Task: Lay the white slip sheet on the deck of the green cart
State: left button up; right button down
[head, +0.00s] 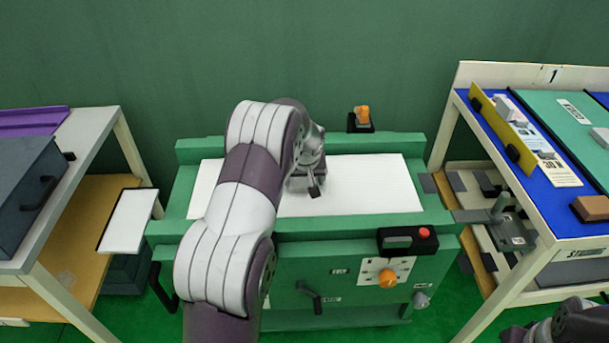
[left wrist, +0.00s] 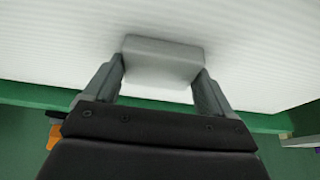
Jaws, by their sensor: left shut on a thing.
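The white slip sheet (head: 370,190) is over the deck of the green cart (head: 300,227), between its raised green edges. It looks flat and level; I cannot tell whether it rests fully on the deck. My left gripper (head: 313,184) is above the middle of the sheet. In the left wrist view, my left gripper (left wrist: 160,75) is shut on a light grey block (left wrist: 162,58) at the face of the slip sheet (left wrist: 250,50). My arm hides part of the sheet's left half. Part of my right arm shows at the bottom right; its jaws are not clear.
A red-buttoned box (head: 408,240) and an orange knob (head: 387,278) are on the cart's near side. An orange-topped piece (head: 361,118) stands behind the deck. A grey-topped table (head: 75,190) is left, a blue-topped bench (head: 560,215) right. A white panel (head: 128,220) sits left of the cart.

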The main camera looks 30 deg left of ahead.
pick_arm(q)
jog(key=shift+f, duration=0.75)
pick_arm(e)
jog(key=shift+f, duration=0.65)
pick_arm(q)
jog(key=shift+f+b, duration=0.55)
jog(key=shift+b, duration=0.1)
pick_arm(e)
jog(key=shift+f, duration=0.4)
pick_arm(q)
jog(key=o, duration=1)
jog(key=p+v, duration=0.2)
jog(key=v, duration=1)
jog(key=shift+s+r, duration=0.1)
jog(key=shift+r, duration=0.3)
pick_arm(e)
notch_tip(320, 180, up, 2)
jog(key=shift+r, duration=0.2)
